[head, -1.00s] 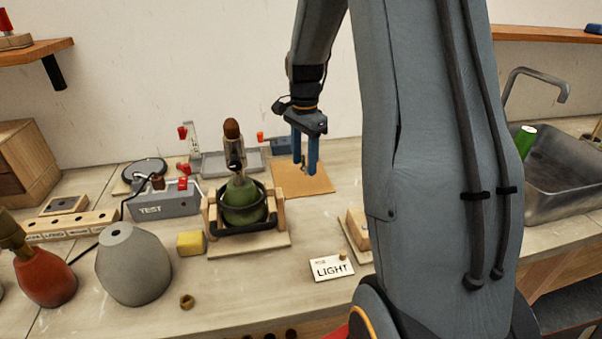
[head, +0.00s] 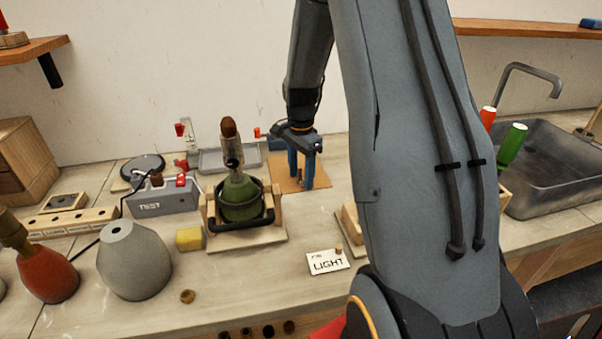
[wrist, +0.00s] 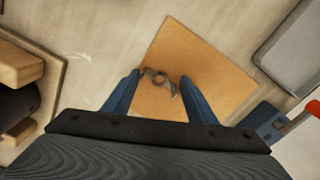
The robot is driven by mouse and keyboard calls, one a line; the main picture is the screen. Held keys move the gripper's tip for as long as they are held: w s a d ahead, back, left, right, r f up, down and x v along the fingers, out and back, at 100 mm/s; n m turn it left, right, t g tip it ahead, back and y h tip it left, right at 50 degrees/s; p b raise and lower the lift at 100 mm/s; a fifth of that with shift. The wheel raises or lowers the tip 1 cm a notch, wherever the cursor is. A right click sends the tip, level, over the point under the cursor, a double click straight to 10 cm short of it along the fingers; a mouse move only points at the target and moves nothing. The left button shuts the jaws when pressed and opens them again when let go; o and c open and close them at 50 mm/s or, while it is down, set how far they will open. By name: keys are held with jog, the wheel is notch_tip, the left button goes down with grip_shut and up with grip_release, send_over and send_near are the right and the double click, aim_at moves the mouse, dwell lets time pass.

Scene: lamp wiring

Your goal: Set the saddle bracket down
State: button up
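The saddle bracket (wrist: 158,80) is a small grey metal piece with a curved middle. In the wrist view it lies across the gap between my blue fingertips, its ends against them. My gripper (head: 300,181) points down over the tan mat (wrist: 204,68) and is shut on the bracket. In the head view the bracket shows only as a small dark shape between the fingers, low over the mat (head: 281,182). I cannot tell whether it touches the mat.
A green lamp base (head: 240,198) stands in a wooden cradle left of the mat. A grey tray (head: 230,160) lies behind it. A blue block with a red-tipped part (wrist: 262,118) sits close to my right finger in the wrist view. A LIGHT card (head: 327,262) lies in front.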

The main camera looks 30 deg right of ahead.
jog(key=shift+o, duration=1.2)
notch_tip(320, 180, up, 12)
jog(key=b, duration=0.3)
jog(key=shift+r, duration=0.25)
